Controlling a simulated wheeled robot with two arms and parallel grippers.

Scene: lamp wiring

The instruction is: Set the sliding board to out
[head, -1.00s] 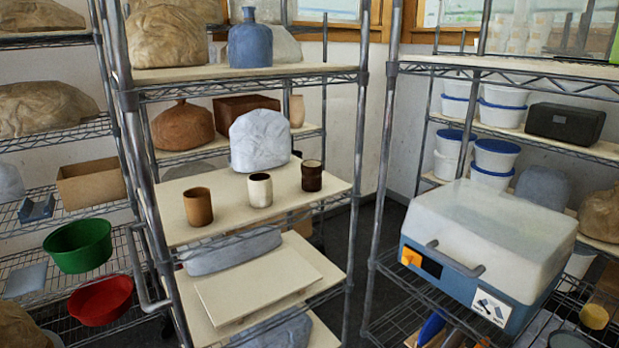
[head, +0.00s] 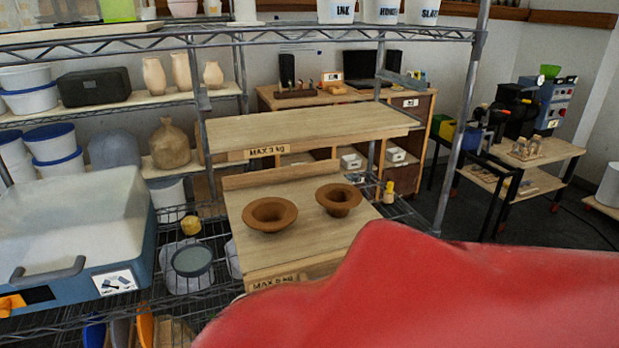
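Two pale wooden boards are in the rack in the middle of the head view. The upper board (head: 305,128) carries a "MAX 3 KG" label on its front edge and is bare. The lower board (head: 315,233) sits beneath it, also with a label on its front edge, and carries two brown flared bowls (head: 270,214). I cannot tell for sure which one is the sliding board. The lower board's right front part is hidden by a large red surface close to the camera. Neither of my grippers shows.
A blue machine with a pale lid (head: 75,225) stands left of the boards. A round grey-green container (head: 192,260) is beside it on the wire shelf. A metal rack post (head: 462,120) rises at the right. The red surface (head: 430,300) blocks the lower right. Floor shows at right.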

